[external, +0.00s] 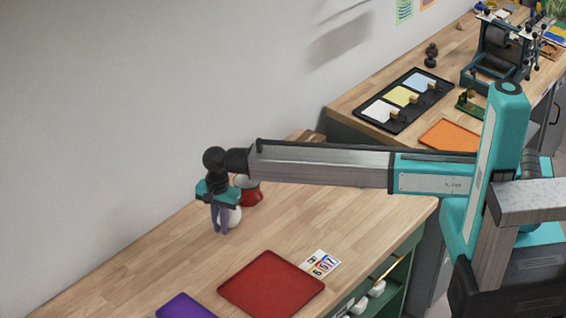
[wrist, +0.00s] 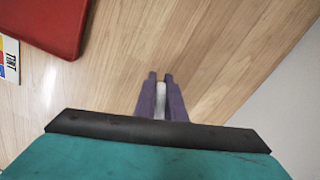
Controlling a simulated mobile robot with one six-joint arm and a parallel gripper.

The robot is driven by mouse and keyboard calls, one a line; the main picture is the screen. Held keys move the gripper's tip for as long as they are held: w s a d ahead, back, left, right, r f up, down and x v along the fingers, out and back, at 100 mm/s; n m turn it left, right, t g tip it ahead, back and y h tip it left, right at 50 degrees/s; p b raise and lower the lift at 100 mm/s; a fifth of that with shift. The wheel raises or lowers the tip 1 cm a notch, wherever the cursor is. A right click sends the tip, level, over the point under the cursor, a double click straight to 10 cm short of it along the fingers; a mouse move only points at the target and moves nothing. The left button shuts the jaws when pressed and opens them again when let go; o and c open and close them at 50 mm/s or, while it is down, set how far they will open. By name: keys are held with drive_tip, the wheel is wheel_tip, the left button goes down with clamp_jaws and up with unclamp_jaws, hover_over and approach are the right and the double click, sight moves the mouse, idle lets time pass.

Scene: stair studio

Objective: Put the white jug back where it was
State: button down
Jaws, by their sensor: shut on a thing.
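The white jug (external: 235,215) shows only in part in the external view, behind the fingers of my gripper (external: 220,230). My gripper is shut on it, low at the wall side of the wooden bench. In the wrist view a narrow white part of the jug (wrist: 160,92) shows between the two purple fingers of my gripper (wrist: 160,78). The rest of the jug is hidden by my gripper. I cannot tell whether the jug touches the bench top.
A red object (external: 251,194) stands just behind the jug, partly hidden by my arm. The bench (external: 160,262) left of my gripper is clear, bounded by the wall.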

drive_tip(key=shift+s+d, duration=0.15)
drive_tip(key=shift+d, duration=0.45)
drive_tip(key=d, duration=0.2)
drive_tip(key=s+d+r, duration=0.1)
drive_tip(key=d, duration=0.4)
drive_tip(key=shift+s+d+r, duration=0.15)
drive_tip(key=shift+s+r, duration=0.05)
drive_tip(key=shift+r, duration=0.15)
drive_tip(key=shift+m, duration=0.5)
drive_tip(key=d+b, duration=0.1)
drive_tip(key=d, duration=0.2)
drive_tip(key=w+d+r+b, duration=0.1)
drive_tip(key=d, duration=0.3)
drive_tip(key=d+r+b, duration=0.1)
drive_tip(key=d, duration=0.3)
drive_tip(key=shift+w+d+r, duration=0.15)
drive_tip(key=shift+w, duration=0.05)
drive_tip(key=w+d+m+b, duration=0.1)
drive_tip(key=w+d+b, duration=0.1)
drive_tip(key=d, duration=0.4)
drive_tip(key=w+d+b, duration=0.2)
drive_tip(key=d+b, duration=0.1)
drive_tip(key=d, duration=0.3)
drive_tip(key=w+d+m+b, duration=0.1)
drive_tip(key=w+d+b, duration=0.1)
drive_tip(key=d, duration=0.5)
drive_tip(key=shift+m+b, duration=0.3)
drive_tip(key=shift+b, duration=0.55)
drive_tip(key=shift+w+d, duration=0.25)
drive_tip(key=shift+w, duration=0.25)
